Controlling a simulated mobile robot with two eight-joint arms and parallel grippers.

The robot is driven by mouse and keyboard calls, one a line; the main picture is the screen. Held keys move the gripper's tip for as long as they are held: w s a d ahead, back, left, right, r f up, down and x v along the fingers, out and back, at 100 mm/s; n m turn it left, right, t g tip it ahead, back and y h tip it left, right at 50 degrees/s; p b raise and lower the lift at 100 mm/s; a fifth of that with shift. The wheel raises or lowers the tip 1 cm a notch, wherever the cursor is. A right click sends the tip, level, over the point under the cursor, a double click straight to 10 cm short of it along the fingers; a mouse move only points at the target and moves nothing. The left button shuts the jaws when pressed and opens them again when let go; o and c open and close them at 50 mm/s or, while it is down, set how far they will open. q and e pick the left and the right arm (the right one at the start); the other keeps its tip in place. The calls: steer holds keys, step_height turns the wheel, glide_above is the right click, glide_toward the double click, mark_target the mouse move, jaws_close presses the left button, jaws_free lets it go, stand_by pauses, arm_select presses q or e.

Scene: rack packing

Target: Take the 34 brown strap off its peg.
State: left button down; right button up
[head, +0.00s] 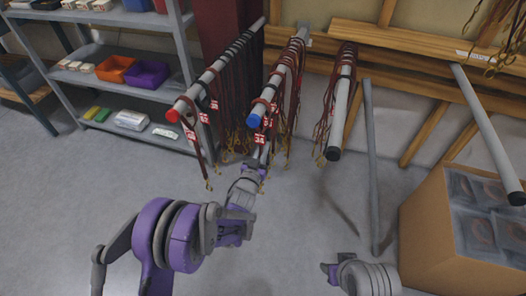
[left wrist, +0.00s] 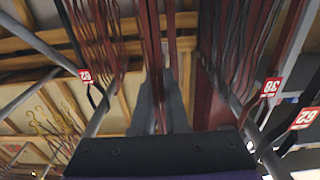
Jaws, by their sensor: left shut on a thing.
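The brown strap with the red 34 tag (head: 260,139) hangs from the front part of the blue-capped grey peg (head: 290,68). My left gripper (head: 255,160) is just below that tag, reaching up from the floor side. In the left wrist view, my left gripper (left wrist: 160,105) is shut on brown strap (left wrist: 153,35) that runs upward between its fingers. The 34 tag cannot be made out in that view. My right gripper (head: 330,268) is low at the bottom of the head view, away from the pegs; its fingers are unclear.
A red-capped peg (head: 215,75) with tagged straps is close on the left, and a black-capped peg (head: 341,105) is on the right. Other straps hang close behind. A shelf unit (head: 150,95) stands left, a cardboard box (head: 430,235) right.

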arm_select(q)
steer(key=r, duration=0.3)
steer(key=shift+s+a+p, duration=0.1)
steer(key=shift+s+p, duration=0.25)
steer(key=shift+p, duration=0.05)
steer(key=v, duration=1.7)
steer(key=shift+s+b, duration=0.15)
steer(key=shift+b, duration=0.15)
